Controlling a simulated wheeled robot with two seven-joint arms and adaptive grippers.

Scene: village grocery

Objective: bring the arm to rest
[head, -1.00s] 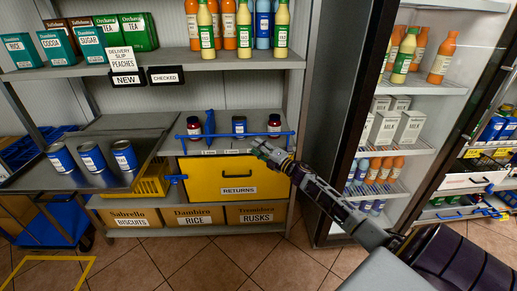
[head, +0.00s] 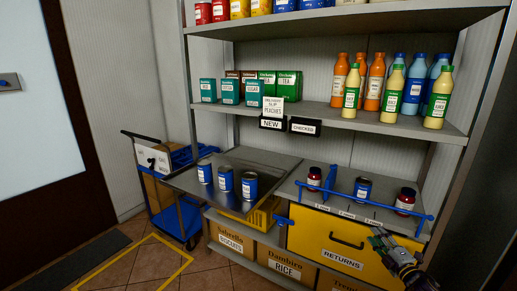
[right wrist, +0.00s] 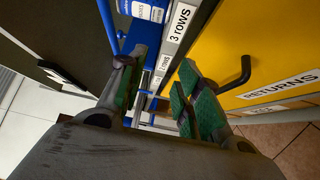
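My right gripper (head: 381,240) is at the lower right of the head view, in front of the right part of the yellow RETURNS drawer (head: 318,240). In the right wrist view its green-padded fingers (right wrist: 163,75) stand apart with nothing held between them. The drawer front and its dark handle (right wrist: 238,75) are right of the fingers there. A strip labelled "3 ROWS" (right wrist: 180,25) and part of a blue can (right wrist: 148,10) show beyond the fingertips. My left gripper is not in view.
A blue rail frame (head: 345,197) surrounds two red jars (head: 405,201) and a blue can (head: 362,189) above the drawer. Several blue cans stand on a metal tray (head: 270,165) to the left. A blue cart (head: 178,218) stands at left; floor is free in front.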

